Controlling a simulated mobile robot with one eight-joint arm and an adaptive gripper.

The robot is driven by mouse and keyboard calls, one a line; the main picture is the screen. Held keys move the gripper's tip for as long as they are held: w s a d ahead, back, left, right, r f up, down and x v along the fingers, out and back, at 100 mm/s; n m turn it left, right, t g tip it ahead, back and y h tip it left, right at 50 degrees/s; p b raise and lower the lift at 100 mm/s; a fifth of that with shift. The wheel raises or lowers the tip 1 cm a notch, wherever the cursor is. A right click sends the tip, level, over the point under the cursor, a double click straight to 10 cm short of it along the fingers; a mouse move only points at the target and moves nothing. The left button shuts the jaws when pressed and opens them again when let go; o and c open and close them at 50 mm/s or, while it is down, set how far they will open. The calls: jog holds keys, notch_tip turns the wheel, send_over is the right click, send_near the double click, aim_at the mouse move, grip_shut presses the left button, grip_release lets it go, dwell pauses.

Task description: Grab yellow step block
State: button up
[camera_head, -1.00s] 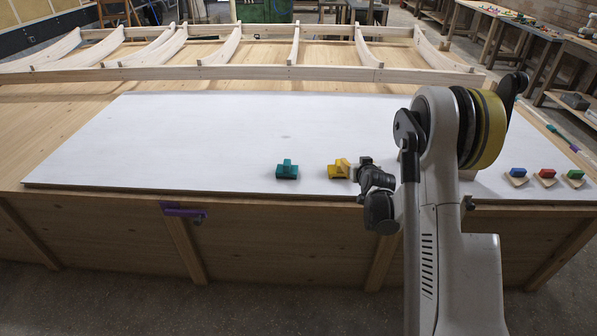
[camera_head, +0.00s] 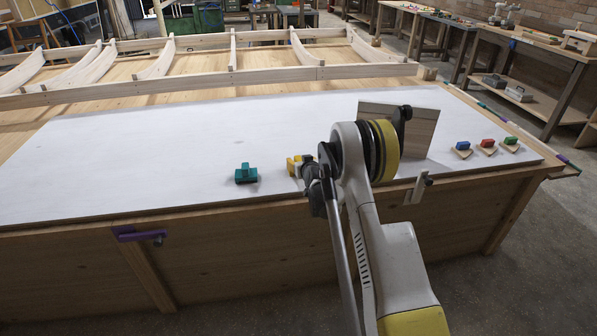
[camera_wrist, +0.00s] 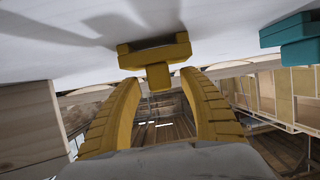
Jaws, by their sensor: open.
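The yellow step block (camera_head: 293,166) sits on the white board near its front edge, partly hidden by my gripper (camera_head: 306,169) just right of it. In the wrist view, the yellow step block (camera_wrist: 154,52) is straight ahead, with a wide part and a narrower stub. My gripper (camera_wrist: 160,84) shows two yellow fingers spread apart, their tips close to the stub, one on each side. Whether they touch it I cannot tell. The fingers are open and hold nothing.
A teal step block (camera_head: 246,173) stands left of the yellow one, also in the wrist view (camera_wrist: 292,38). An upright wooden panel (camera_head: 415,130) stands behind my arm. Blue, red and green blocks (camera_head: 487,144) on wooden bases are at the right. The white board (camera_head: 150,150) is clear at left.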

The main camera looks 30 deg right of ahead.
jog(key=shift+w+f, duration=0.2)
jog(key=shift+w, duration=0.3)
jog(key=shift+r, duration=0.1)
jog(key=shift+c, duration=0.2)
grip_shut()
